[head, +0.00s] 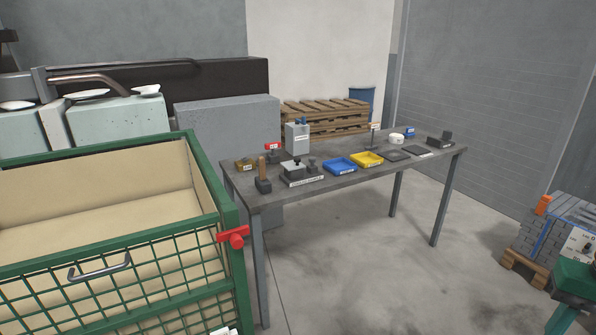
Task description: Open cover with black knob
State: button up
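A small pale metal cover (297,169) with what looks like a black knob (295,160) on top sits on a low fixture (300,177) with a white label strip. It is near the left front part of the grey work table (335,184). The cover looks lowered flat on its fixture, but it is too small to be sure. My gripper is not in view.
A wooden-handled tool (262,178) stands left of the fixture and a grey box device (297,136) behind it. Blue (340,165) and yellow (367,160) trays lie right. A green mesh crate (120,265) with a red latch (233,236) fills the left foreground. Floor before the table is clear.

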aim_at(292, 165)
jog(key=u, duration=0.5)
jog(key=i, duration=1.35)
jog(key=z, duration=0.6)
